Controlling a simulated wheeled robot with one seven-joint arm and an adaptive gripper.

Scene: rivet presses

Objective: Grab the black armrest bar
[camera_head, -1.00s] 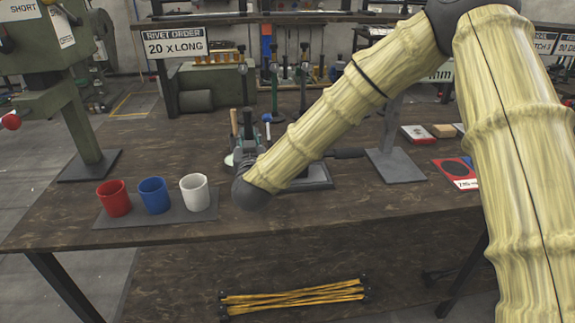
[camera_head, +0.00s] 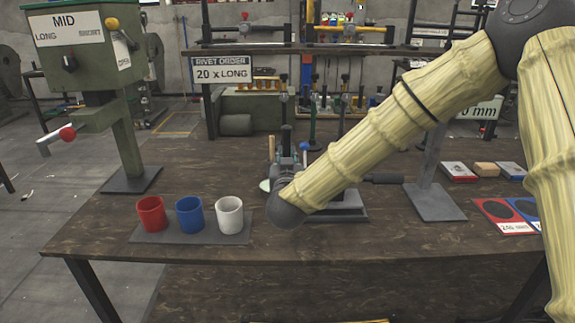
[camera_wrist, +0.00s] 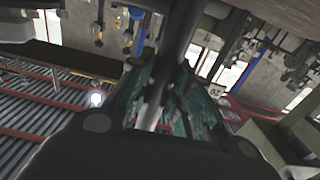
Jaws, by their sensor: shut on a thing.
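My gripper (camera_head: 287,163) is above the workbench, largely hidden behind its own dark wrist joint in the head view. It is shut on a black bar (camera_head: 286,137), whose upright dark end shows above the wrist. The bar's lower part is hidden by the wrist in the head view.
Red (camera_head: 151,214), blue (camera_head: 190,214) and white (camera_head: 229,214) cups stand on a grey mat at front left. A green press (camera_head: 125,140) stands behind them. A wooden handle (camera_head: 271,149) rises close to my gripper. A grey stand (camera_head: 435,200) is at right. The front bench strip is clear.

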